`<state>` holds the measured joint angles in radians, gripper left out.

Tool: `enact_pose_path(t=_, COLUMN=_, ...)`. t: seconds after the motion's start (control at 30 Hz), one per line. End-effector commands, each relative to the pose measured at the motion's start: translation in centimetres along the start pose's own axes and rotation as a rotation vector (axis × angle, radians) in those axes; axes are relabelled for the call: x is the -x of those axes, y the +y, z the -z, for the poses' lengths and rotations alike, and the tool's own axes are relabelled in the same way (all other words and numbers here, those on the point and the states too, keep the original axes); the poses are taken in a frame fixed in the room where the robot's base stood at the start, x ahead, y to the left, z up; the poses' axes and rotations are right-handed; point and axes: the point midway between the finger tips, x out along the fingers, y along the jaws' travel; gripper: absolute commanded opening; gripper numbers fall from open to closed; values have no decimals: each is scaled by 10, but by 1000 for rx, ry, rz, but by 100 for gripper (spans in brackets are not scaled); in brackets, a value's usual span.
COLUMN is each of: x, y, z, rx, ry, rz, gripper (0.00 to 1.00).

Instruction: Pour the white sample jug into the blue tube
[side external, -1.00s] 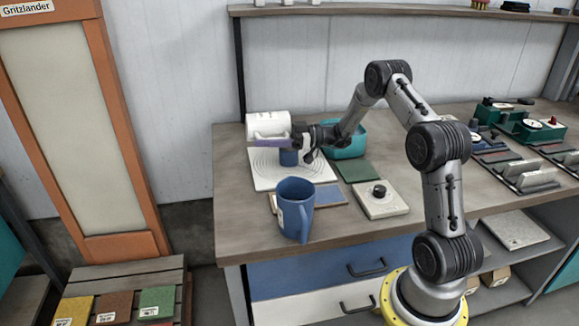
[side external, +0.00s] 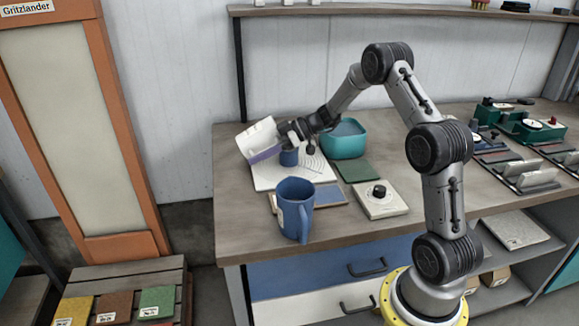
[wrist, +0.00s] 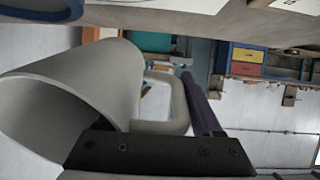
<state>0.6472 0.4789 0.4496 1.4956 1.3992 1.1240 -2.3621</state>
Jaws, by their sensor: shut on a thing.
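The white sample jug (side external: 257,137) is held tilted above the back left of the white ringed board. My gripper (side external: 281,143) is shut on it from the right. In the wrist view the jug (wrist: 95,90) fills the left, with its round mouth facing left and its handle beside a dark jaw. A purple strip (side external: 265,154) lies along its lower side. The jug's contents are not visible, and no stream shows.
A larger blue jug (side external: 294,205) stands in front of the board (side external: 262,180). A teal bin (side external: 345,140) is behind right. A green mat (side external: 358,171) and a cream box with a black knob (side external: 380,199) lie to the right. The bench's front left is clear.

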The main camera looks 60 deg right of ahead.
Motion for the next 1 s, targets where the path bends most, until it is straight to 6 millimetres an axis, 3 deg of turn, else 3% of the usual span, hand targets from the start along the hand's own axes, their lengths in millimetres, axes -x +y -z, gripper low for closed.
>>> enact_pose_path(t=0.47, x=-6, y=1, z=-15, rx=22, ry=-332, rz=1, gripper=0)
enact_pose_path(t=1.0, x=-16, y=0, z=-12, rx=33, ry=-627, rz=5, gripper=0)
